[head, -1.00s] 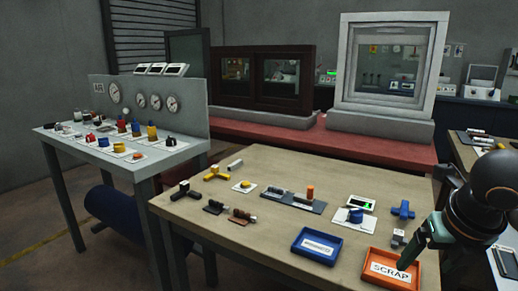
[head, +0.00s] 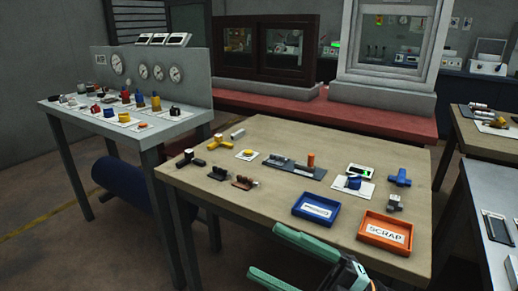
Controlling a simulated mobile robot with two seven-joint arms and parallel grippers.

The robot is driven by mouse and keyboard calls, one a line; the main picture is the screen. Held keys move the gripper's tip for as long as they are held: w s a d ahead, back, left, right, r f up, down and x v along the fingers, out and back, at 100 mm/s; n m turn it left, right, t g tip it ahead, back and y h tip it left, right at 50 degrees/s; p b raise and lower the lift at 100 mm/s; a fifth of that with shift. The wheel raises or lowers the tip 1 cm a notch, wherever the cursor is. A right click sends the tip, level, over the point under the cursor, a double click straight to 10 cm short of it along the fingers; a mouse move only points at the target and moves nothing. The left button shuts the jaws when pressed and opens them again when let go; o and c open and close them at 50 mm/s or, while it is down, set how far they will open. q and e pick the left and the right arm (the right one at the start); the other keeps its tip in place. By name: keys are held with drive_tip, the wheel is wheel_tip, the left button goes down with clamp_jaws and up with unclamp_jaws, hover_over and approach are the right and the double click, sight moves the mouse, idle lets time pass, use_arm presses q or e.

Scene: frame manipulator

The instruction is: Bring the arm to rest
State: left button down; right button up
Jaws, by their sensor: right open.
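My right gripper (head: 266,250) shows at the bottom of the head view, in front of the wooden table's near edge. Its two green fingers point left and are spread apart, with nothing between them. The rest of my right arm is cut off by the bottom of the picture. My left gripper is not in view.
The wooden table (head: 262,220) carries a blue tray (head: 315,222), an orange SCRAP tray (head: 362,242), a blue valve-like part (head: 398,177) and several small parts. A gauge bench (head: 185,127) stands left. A grey surface (head: 476,182) lies at right.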

drive_tip(key=w+d+f+m+t+h, duration=0.3)
drive_tip(key=d+f+m+t+h, duration=0.25)
drive_tip(key=f+m+h, duration=0.45)
drive_tip(key=w+d+f+m+t+h, duration=0.2)
drive_tip(key=d+f+m+t+h, duration=0.3)
drive_tip(key=f+m, duration=0.5)
drive_tip(key=s+d+f+m+g+h, duration=0.1)
drive_tip(key=s+f+m+g+h, duration=0.4)
drive_tip(key=s+f, duration=0.9)
use_arm(q)
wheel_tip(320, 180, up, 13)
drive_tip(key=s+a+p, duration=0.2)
drive_tip(key=p, duration=1.7)
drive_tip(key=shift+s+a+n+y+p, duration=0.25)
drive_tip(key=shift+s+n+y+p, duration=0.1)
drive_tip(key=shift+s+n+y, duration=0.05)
use_arm(e)
wheel_tip(320, 180, up, 11)
drive_tip(key=d+m+g, duration=0.1)
drive_tip(key=d+m, duration=0.1)
drive_tip(key=shift+s+d+g, duration=0.15)
drive_tip(key=shift+d+g, duration=0.05)
drive_tip(key=shift+g, duration=0.15)
